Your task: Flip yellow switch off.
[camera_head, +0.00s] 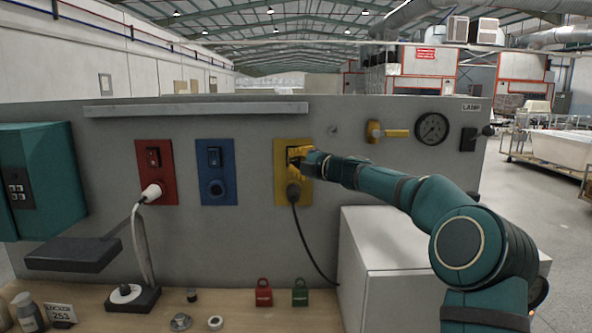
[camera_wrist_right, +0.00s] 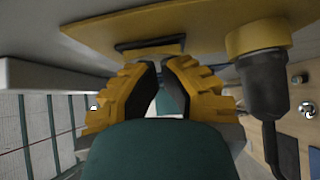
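The yellow switch plate (camera_head: 281,181) is on the grey panel, right of the blue one. Its black switch is largely hidden by my right gripper in the head view. In the right wrist view the dark switch (camera_wrist_right: 150,48) is on the yellow plate just beyond the fingertips. I cannot tell its position, or whether the fingers touch it. My right gripper (camera_head: 299,160) is at the plate. In the wrist view its yellow-and-black fingers (camera_wrist_right: 161,66) come together at the tips, with nothing seen between them. My left gripper is not in view.
A black plug (camera_head: 294,192) with a cable hangs below the yellow switch. Red (camera_head: 168,181) and blue (camera_head: 229,181) switch plates are to the left. A valve with a yellow handle (camera_head: 397,133) and a gauge (camera_head: 432,129) are to the right. A white box (camera_head: 385,240) is below my right arm.

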